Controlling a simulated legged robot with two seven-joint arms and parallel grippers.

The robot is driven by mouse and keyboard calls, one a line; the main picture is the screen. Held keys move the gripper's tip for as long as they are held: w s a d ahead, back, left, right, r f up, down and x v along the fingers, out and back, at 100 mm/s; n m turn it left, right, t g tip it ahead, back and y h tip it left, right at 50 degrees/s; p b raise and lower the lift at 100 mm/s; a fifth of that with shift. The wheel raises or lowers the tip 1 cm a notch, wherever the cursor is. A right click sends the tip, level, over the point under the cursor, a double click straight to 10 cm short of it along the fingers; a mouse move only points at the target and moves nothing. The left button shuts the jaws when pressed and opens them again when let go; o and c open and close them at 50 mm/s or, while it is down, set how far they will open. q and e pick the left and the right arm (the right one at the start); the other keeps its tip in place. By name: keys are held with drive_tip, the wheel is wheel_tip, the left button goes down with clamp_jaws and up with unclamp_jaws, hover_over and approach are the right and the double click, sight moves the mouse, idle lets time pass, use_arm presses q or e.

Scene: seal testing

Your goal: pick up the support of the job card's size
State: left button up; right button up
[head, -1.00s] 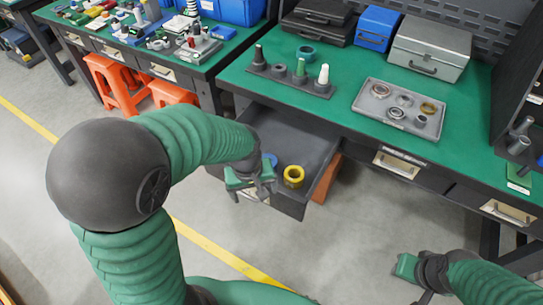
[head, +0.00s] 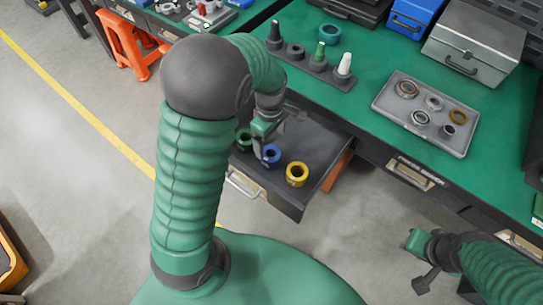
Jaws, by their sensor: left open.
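The open drawer (head: 325,150) holds a green ring-shaped support (head: 244,140), a blue one (head: 271,155) and a yellow one (head: 297,174), in a row from left to right. My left gripper (head: 272,142) is open and points down over the drawer, close above the blue and green rings. It partly hides them, and I cannot tell whether it touches either. The yellow ring is clear to its right. My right gripper (head: 418,258) hangs low in front of the bench, away from the drawer; its jaw opening is unclear. No job card is readable.
A grey case (head: 472,48) and blue case (head: 412,18) stand behind. The drawer front (head: 245,186) forms an edge.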

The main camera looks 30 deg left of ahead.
use_arm(q)
drive_tip(key=b, duration=0.1)
hover_over(271, 155)
drive_tip(key=s+d, duration=0.1)
drive_tip(key=s, duration=0.1)
drive_tip(key=f, duration=0.6)
drive_tip(key=shift+w+d, duration=0.15)
drive_tip(key=shift+w, duration=0.05)
drive_tip(key=shift+f, duration=0.15)
drive_tip(key=f, duration=0.1)
drive_tip(key=f+b, duration=0.1)
drive_tip(key=f, duration=0.1)
drive_tip(key=f+b, duration=0.1)
drive_tip(key=f, duration=0.1)
drive_tip(key=shift+w+a, duration=0.15)
drive_tip(key=shift+a, duration=0.1)
use_arm(e)
drive_tip(key=x, duration=0.4)
drive_tip(key=shift+s, duration=0.2)
use_arm(q)
drive_tip(key=shift+r, duration=0.15)
drive_tip(key=shift+c, duration=0.9)
clamp_jaws()
use_arm(e)
drive_tip(key=shift+d, duration=0.15)
